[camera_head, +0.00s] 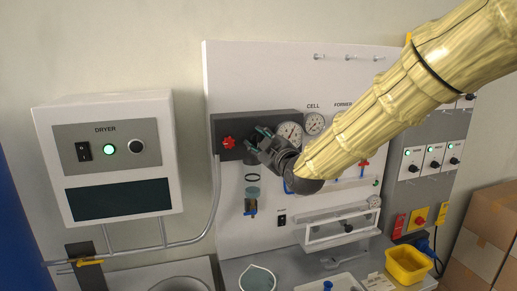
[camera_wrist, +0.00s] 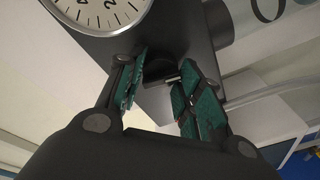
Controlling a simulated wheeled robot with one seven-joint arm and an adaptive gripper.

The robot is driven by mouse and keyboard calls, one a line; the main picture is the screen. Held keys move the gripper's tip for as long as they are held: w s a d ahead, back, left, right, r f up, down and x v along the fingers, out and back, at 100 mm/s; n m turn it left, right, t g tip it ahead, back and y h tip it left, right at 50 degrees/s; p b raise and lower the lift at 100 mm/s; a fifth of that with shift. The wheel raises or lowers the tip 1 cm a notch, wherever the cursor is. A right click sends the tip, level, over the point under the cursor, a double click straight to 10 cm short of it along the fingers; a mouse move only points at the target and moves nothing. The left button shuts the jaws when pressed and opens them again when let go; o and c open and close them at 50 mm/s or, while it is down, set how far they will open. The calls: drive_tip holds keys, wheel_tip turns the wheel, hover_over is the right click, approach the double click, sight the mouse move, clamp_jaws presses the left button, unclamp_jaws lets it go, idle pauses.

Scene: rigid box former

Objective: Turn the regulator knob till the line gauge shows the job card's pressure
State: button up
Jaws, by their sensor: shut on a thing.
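My gripper (camera_head: 262,143) is at the dark regulator block (camera_head: 258,122) on the white panel, right of a red knob. In the wrist view my gripper (camera_wrist: 160,88) has its green pads on either side of a dark knob (camera_wrist: 158,70), shut on it. The knob is hidden by the fingers in the head view. A round white gauge (camera_head: 290,132) is just right of the gripper; it shows cut off at the top of the wrist view (camera_wrist: 100,10), with its needle not readable. A small pale card (camera_head: 378,283) lies at the lower right, its text unreadable.
A red star knob (camera_head: 228,143) is close left of the gripper. CELL (camera_head: 314,123) and FORMER gauges are to the right, partly near my arm. The dryer box (camera_head: 108,158) is on the left wall. A yellow bin (camera_head: 408,265) and cartons (camera_head: 490,240) are lower right.

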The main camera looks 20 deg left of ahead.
drive_tip(key=shift+f+m+t+b, duration=0.2)
drive_tip(key=shift+m+t+b, duration=0.1)
drive_tip(key=shift+m+b, duration=1.45)
drive_tip(key=shift+m, duration=0.25)
drive_tip(key=o, duration=1)
drive_tip(key=shift+r, duration=0.1)
drive_tip(key=v, duration=1.2)
